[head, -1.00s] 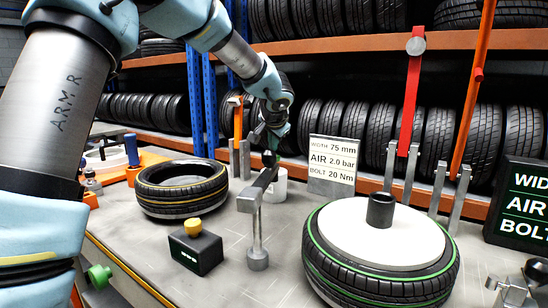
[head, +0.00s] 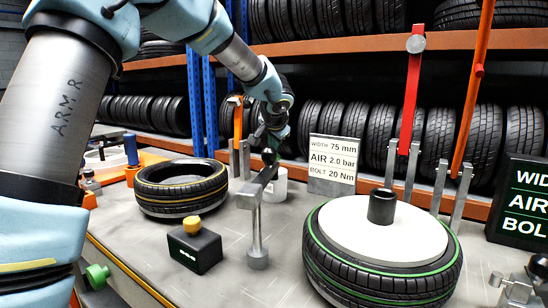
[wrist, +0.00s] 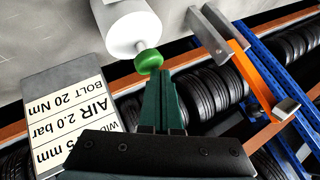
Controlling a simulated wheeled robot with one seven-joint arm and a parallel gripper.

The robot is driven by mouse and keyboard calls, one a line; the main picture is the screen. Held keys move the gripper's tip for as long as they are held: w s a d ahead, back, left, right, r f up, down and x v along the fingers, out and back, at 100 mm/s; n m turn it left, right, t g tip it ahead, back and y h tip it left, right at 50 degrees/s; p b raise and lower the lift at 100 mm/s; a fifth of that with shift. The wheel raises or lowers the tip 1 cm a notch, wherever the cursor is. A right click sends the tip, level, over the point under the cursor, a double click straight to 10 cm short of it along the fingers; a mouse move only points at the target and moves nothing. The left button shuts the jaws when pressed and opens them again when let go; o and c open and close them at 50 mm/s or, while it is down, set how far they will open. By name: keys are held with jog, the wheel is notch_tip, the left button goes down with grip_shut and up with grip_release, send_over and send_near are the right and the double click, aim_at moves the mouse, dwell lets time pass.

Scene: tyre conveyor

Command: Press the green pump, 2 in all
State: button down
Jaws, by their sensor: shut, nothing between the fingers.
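The green pump shows in the wrist view as a white cylinder (wrist: 126,27) with a round green knob (wrist: 149,61) on its end. My gripper (wrist: 160,74) is shut and empty, with its dark green fingers pointing at the knob. The fingertips are right beside the knob in the picture; I cannot tell whether they touch it. In the head view the white cylinder (head: 275,187) stands behind a grey lever stand, and my gripper (head: 275,140) is above it. The knob is hard to make out there.
A grey stand (head: 257,225) with a dark bar is just in front of the pump. A loose tyre (head: 180,190), a black box with a yellow button (head: 194,248) and a green-striped tyre (head: 382,270) surround it. A sign (head: 332,165) stands at right.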

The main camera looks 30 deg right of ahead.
jog(key=shift+f+b, duration=0.95)
dwell(0.7)
dwell(0.4)
jog(key=shift+r+p, duration=1.05)
jog(key=shift+r, duration=0.4)
jog(key=shift+r, duration=0.1)
jog(key=shift+r+p, duration=1.8)
jog(key=shift+r, duration=0.7)
jog(key=shift+f, duration=0.1)
